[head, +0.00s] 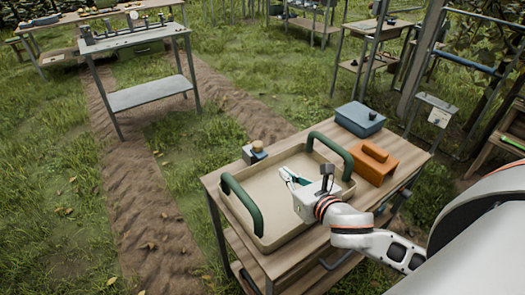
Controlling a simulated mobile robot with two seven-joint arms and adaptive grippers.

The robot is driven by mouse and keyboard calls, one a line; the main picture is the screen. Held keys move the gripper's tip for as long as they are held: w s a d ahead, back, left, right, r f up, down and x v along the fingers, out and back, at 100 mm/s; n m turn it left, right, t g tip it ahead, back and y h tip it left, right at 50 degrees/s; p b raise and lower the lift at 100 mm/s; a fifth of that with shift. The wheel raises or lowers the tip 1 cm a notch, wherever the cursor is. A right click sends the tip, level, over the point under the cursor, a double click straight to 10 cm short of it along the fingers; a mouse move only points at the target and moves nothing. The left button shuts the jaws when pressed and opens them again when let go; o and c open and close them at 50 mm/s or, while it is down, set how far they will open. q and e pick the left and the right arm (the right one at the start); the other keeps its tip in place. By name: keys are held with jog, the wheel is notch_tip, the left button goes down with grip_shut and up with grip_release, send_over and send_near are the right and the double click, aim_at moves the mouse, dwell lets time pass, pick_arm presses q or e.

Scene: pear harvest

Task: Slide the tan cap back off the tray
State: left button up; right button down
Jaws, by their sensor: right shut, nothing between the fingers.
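A beige tray (236,168) with two dark green arched handles stands on the wooden cart. A small grey block with a tan round top (257,146) sits at the tray's far left edge; this tan top may be the cap, but I cannot tell for sure. My right gripper (287,177) is over the middle of the tray, between the handles, pointing left. Its fingers are shut with nothing between them, and it is apart from the tan top. It hides part of the tray's floor. I cannot tell whether it touches the tray. My left gripper is out of view.
An orange box (374,164) and a blue-grey lidded box (360,119) stand on the cart (409,154), right of the tray. The green handles (242,204) and (333,154) rise near my right gripper. Grass and other tables lie beyond.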

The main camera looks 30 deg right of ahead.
send_near(260, 150)
jog(key=shift+w+f, duration=0.15)
jog(key=shift+f, duration=0.5)
jog(key=x, duration=0.5)
jog(key=shift+w+d+r, duration=0.1)
jog(key=shift+r, duration=0.25)
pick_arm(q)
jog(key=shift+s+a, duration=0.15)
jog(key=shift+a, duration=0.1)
pick_arm(e)
jog(key=shift+w, duration=0.5)
